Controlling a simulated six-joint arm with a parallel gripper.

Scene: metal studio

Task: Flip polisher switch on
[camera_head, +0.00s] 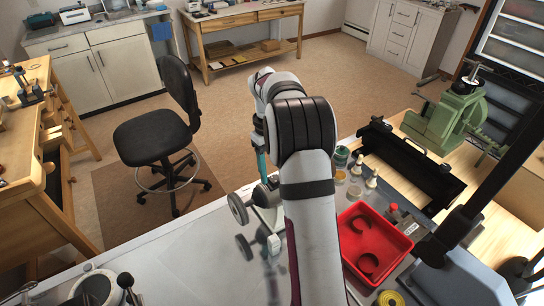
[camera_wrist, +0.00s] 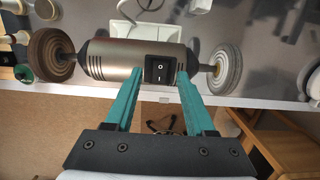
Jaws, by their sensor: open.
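The polisher (camera_wrist: 112,60) shows in the wrist view as a brown-grey motor body with a brown wheel (camera_wrist: 52,55) on the left and a pale wheel (camera_wrist: 224,69) on the right. Its black rocker switch (camera_wrist: 160,70) faces the camera, with marks on both halves; I cannot tell which half is pressed. My gripper (camera_wrist: 159,74) is open, its teal fingertips on either side of the switch; contact is unclear. In the head view, my arm hides much of the polisher; its wheels (camera_head: 238,208) show left of the arm, and the gripper (camera_head: 261,160) is partly visible.
The polisher stands near the edge of a light bench (camera_head: 180,250). Right of my arm are small bottles (camera_head: 355,180), a red tray (camera_head: 375,243) and a green vise (camera_head: 445,120). A black chair (camera_head: 158,130) stands on the floor beyond the bench.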

